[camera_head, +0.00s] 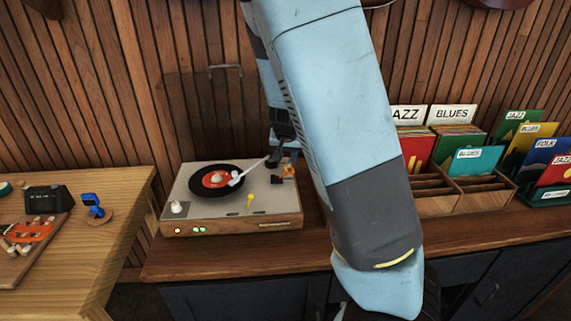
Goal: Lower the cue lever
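The turntable (185,212) sits on the wooden counter with a black record (206,184) with a red label on its platter. The white tonearm (253,168) reaches over the record, its head (236,178) above the label's right side; whether it touches is too small to tell. A small yellow lever (249,200) stands on the deck's front right, and a small orange piece (289,169) is by the tonearm's base; I cannot tell which is the cue lever. My gripper (274,160) points down beside the tonearm's rear and partly hides it. Its finger opening is unclear.
Record bins with sleeves (470,160) stand right of the turntable, partly hidden by my arm. A lighter table (110,185) at left holds a blue-headed gadget (93,204) and a dark box (46,198). A slatted wall is close behind.

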